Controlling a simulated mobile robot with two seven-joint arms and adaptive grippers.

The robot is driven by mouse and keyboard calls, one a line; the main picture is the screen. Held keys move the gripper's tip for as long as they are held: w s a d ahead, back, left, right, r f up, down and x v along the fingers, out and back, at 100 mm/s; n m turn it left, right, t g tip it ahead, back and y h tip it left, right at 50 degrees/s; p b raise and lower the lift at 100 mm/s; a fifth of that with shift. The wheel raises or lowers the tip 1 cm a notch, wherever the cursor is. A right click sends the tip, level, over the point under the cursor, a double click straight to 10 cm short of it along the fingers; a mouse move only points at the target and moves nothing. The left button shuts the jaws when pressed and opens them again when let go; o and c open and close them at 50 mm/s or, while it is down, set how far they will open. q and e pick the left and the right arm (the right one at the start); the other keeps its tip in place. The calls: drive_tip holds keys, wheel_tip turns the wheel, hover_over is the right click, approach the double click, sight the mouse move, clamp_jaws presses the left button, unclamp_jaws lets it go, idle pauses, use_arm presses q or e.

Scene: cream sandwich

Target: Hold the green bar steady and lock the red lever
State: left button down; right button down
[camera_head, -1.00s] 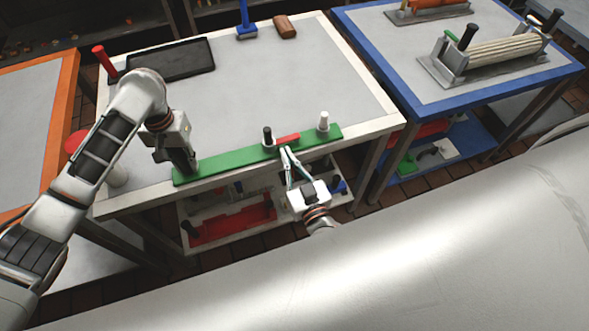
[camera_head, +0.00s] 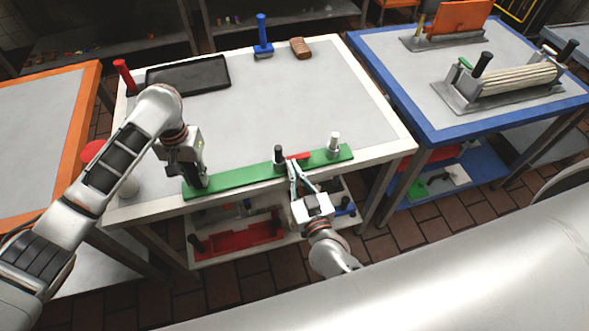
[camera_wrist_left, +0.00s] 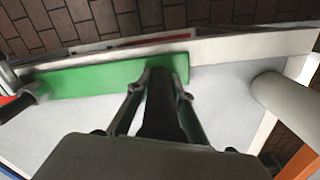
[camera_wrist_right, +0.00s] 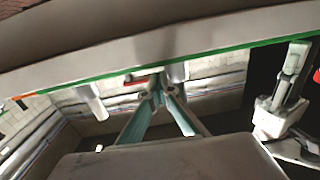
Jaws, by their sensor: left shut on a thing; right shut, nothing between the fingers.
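The green bar (camera_head: 240,176) lies along the front edge of the white-framed table. My left gripper (camera_head: 196,178) is shut on a black handle at the bar's left end; the left wrist view shows the black handle (camera_wrist_left: 160,105) between its fingers. The red lever (camera_head: 299,156) lies flat on the bar, between a black knob (camera_head: 279,155) and a white peg (camera_head: 333,143). My right gripper (camera_head: 291,164) is shut and empty, its tips at the front edge of the bar just below the red lever. The right wrist view shows the lever (camera_wrist_right: 140,79) close to the fingertips; contact is unclear.
A black tray (camera_head: 188,76), a blue-handled tool (camera_head: 263,40) and a brown block (camera_head: 300,48) stand at the table's back. A red tray (camera_head: 236,238) is on the shelf below. A blue-framed table (camera_head: 425,128) is to the right. The table's middle is clear.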

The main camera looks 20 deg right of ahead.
use_arm(q)
drive_tip(key=shift+d, duration=0.1)
use_arm(e)
drive_tip(key=shift+s, duration=0.1)
drive_tip(key=s, duration=1.3)
drive_tip(key=shift+s+a, duration=0.15)
drive_tip(key=shift+s, duration=0.25)
use_arm(q)
drive_tip(key=c, duration=1.6)
unclamp_jaws()
drive_tip(key=shift+c, duration=0.2)
drive_tip(key=shift+r, duration=4.5)
